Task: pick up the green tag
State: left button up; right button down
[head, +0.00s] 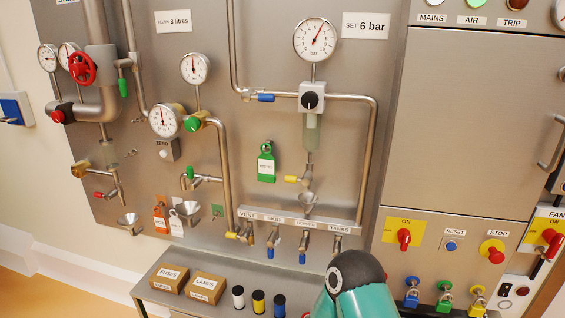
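The green tag (266,165) hangs on the grey steel panel, left of the sight glass and below the blue-handled valve. It has a white label whose writing is too small to read, and a round green top at its hanging point. Nothing covers it. A teal and black part of my own arm shows at the bottom edge, to the lower right of the tag and well apart from it. Neither of my grippers shows in the head view.
An orange tag (159,219) and a white tag (177,225) hang lower left. Pipes, small valves and a funnel (307,203) stick out around the green tag. Below, a bench carries two cardboard boxes (170,279) and several coloured spools. The panel right around the tag is clear.

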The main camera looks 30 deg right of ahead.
aim_at(266, 164)
jog(key=z, duration=0.5)
jog(key=i, duration=1)
jog(key=z, duration=0.8)
jog(key=k, duration=0.85)
jog(key=z, duration=0.2)
jog(key=i, duration=0.9)
jog(key=u, duration=0.05)
